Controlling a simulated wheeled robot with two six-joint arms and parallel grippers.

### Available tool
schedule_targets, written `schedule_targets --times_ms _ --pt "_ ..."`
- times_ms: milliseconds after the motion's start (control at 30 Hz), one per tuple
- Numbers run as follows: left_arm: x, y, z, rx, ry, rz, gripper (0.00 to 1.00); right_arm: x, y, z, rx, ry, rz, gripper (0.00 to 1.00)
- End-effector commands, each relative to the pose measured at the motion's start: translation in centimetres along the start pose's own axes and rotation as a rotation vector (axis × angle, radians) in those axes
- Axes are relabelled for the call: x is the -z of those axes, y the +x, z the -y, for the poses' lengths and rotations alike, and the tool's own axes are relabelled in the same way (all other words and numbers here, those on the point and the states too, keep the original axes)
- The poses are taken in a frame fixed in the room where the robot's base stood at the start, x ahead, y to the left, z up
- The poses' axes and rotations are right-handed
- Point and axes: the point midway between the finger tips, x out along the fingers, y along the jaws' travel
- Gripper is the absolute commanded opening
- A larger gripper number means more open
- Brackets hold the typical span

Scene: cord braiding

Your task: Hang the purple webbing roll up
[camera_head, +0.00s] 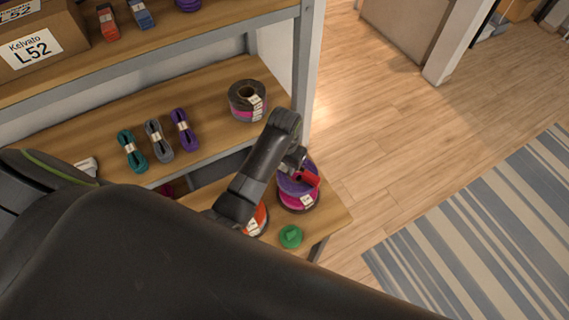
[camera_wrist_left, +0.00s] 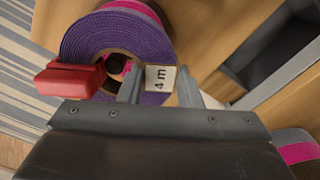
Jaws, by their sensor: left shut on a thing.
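The purple webbing roll (camera_head: 287,186) is at the right end of the lower wooden shelf, on or just above a pink-striped roll (camera_head: 296,204). In the left wrist view the purple roll (camera_wrist_left: 152,42) fills the upper left, its dark hole visible and a white "4 m" label facing me. My left gripper (camera_head: 297,170) reaches down over it. In the wrist view the gripper (camera_wrist_left: 160,88) is shut on the roll's wall, one finger near the hole and one outside. A red block (camera_wrist_left: 72,80) sits beside the hole; its link to the roll is unclear. My right gripper is not in view.
A dark roll (camera_head: 248,100) and cord bundles (camera_head: 158,140) lie on the middle shelf. A grey shelf post (camera_head: 303,75) stands close behind. Open floor (camera_head: 400,150) lies to the right.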

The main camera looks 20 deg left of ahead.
Motion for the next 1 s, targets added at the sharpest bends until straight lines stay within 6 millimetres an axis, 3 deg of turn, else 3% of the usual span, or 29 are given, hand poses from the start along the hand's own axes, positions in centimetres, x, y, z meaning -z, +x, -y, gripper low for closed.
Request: schedule_targets --times_ms 333,367,533,700,833,1000 --pt "-0.2 0.69 0.04 0.001 -0.001 0.006 0.04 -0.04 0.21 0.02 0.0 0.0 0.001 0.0" --pt "-0.22 0.71 0.04 0.001 -0.001 0.007 0.33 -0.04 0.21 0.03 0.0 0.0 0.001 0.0" --pt "-0.18 0.66 0.04 0.001 -0.001 0.006 0.55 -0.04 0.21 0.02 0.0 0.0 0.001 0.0" --pt "-0.12 0.59 0.02 0.0 -0.001 0.004 0.57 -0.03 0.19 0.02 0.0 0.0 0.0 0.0" --pt "-0.12 0.58 -0.02 -0.001 0.0 0.004 0.71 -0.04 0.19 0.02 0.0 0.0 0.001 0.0" --pt "-0.1 0.55 -0.16 -0.005 0.0 0.004 0.71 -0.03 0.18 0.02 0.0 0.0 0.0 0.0"
